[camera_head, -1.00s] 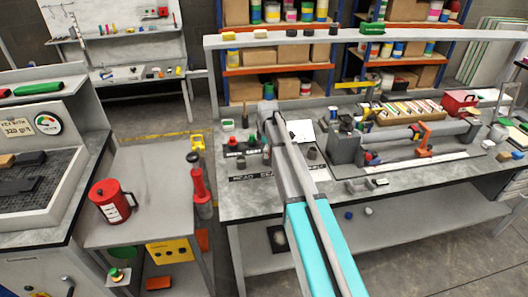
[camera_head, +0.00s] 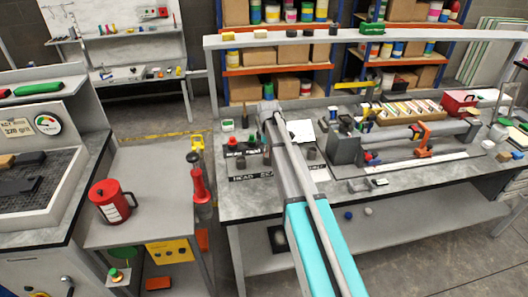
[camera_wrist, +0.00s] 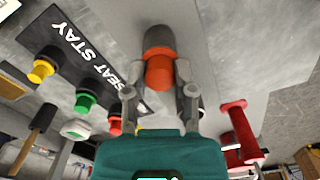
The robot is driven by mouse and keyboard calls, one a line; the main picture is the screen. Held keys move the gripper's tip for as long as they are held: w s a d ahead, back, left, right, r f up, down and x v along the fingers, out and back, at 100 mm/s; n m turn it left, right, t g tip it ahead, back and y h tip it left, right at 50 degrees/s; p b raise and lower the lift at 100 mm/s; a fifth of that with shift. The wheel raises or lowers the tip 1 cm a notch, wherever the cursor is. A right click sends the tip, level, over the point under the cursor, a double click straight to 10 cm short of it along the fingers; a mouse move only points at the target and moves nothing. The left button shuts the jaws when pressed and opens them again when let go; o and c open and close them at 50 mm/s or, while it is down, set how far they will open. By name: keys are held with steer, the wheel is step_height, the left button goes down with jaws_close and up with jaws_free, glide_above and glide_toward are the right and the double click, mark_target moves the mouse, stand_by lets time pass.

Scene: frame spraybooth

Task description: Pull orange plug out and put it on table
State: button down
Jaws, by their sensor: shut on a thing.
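The orange plug (camera_wrist: 159,74) is in the middle of the wrist view, at the near end of a dark grey cylindrical piece (camera_wrist: 159,40). My gripper (camera_wrist: 157,86) is shut on the orange plug, with one finger on each side. The plug still meets the grey piece; how deep it sits cannot be seen. In the head view my arm reaches over the grey-topped table (camera_head: 420,190), hiding the gripper and the plug.
Yellow (camera_wrist: 42,71), green (camera_wrist: 86,100) and red plugs stand beside the black label strip (camera_wrist: 85,50). A red-handled tool (camera_wrist: 238,130) is on the right. In the head view, a clamped tube (camera_head: 400,140) and tool box (camera_head: 459,104) occupy the table's right side.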

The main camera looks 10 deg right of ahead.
steer(key=shift+r+p, duration=0.7)
steer(key=shift+p, duration=0.05)
stand_by(0.5)
steer(key=shift+r+p, duration=0.35)
steer(key=shift+r, duration=0.25)
steer(key=shift+r+p, duration=1.4)
steer(key=shift+p, duration=0.2)
steer(key=shift+r, duration=0.1)
